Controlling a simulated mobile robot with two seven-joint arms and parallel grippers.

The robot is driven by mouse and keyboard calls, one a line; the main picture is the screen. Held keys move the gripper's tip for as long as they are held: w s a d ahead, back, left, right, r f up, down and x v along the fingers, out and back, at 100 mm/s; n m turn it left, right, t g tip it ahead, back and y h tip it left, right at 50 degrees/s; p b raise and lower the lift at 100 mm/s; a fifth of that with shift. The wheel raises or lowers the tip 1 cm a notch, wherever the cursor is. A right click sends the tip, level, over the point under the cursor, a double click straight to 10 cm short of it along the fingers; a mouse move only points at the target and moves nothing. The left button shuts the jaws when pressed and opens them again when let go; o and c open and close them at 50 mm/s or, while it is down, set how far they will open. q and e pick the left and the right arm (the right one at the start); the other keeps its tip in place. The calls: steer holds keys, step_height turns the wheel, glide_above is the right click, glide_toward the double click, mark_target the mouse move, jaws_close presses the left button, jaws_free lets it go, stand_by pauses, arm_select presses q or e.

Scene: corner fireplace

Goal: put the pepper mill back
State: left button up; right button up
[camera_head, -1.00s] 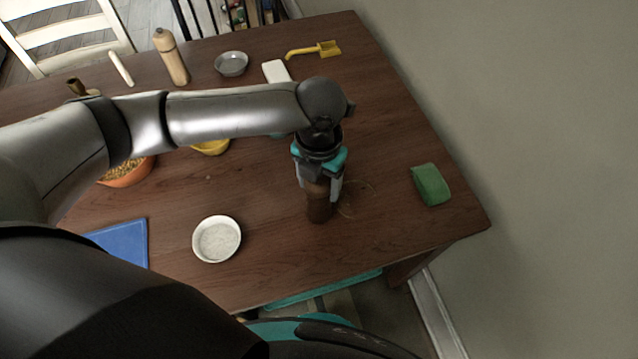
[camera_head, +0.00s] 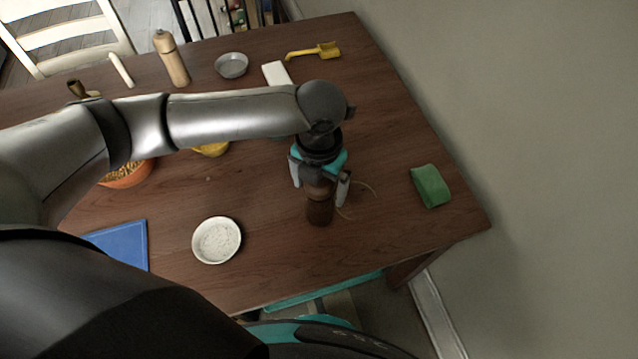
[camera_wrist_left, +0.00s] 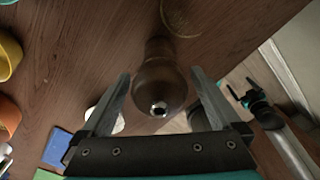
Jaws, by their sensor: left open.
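The dark brown pepper mill (camera_head: 319,208) stands upright on the table near its front right part. My left gripper (camera_head: 320,185) is above it, open, with one finger on each side of its upper part. In the left wrist view the mill's round head (camera_wrist_left: 159,88) with a metal tip sits between the spread fingers (camera_wrist_left: 160,100), with gaps on both sides. A thin ring mark (camera_head: 374,188) lies on the table just right of the mill. Whether the mill's base overlaps the ring is hidden.
A green sponge-like block (camera_head: 430,186) lies to the right, a white bowl (camera_head: 217,240) to the left, a blue board (camera_head: 122,243) farther left. A light wooden mill (camera_head: 171,59), a grey bowl (camera_head: 231,65) and a yellow scoop (camera_head: 315,51) are at the back.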

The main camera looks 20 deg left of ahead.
arm_select(q)
step_height(320, 180, up, 12)
steer(key=shift+p, duration=1.25)
